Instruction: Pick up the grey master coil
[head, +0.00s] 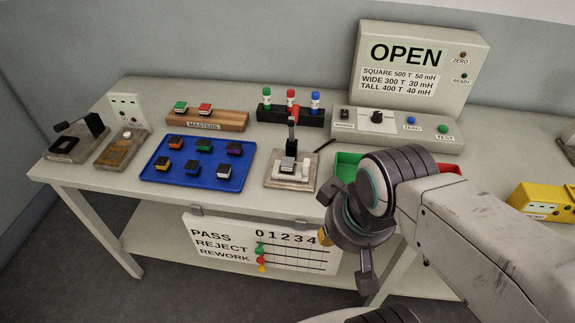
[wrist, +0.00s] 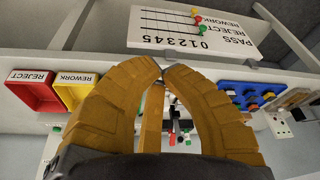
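A small coil with a grey top and black base (head: 288,164) sits in the white holder of the test fixture (head: 290,184), at the middle of the bench in the head view. It looks like the grey master coil, though it is small here. The wooden MASTERS block (head: 230,122) holds a green-topped and a red-topped coil; its right part is bare. My gripper (head: 345,262) is low in front of the bench, right of the fixture and well apart from it. In the wrist view its tan fingers (wrist: 163,70) converge with nothing visible between them; their opening is unclear.
A blue tray (head: 158,180) with several coloured coils lies left of the fixture. The fixture has an upright lever with a red tip (head: 294,114). Green bin (head: 346,163) is right, partly behind my arm. The PASS/REJECT/REWORK board (head: 245,240) hangs from the front edge.

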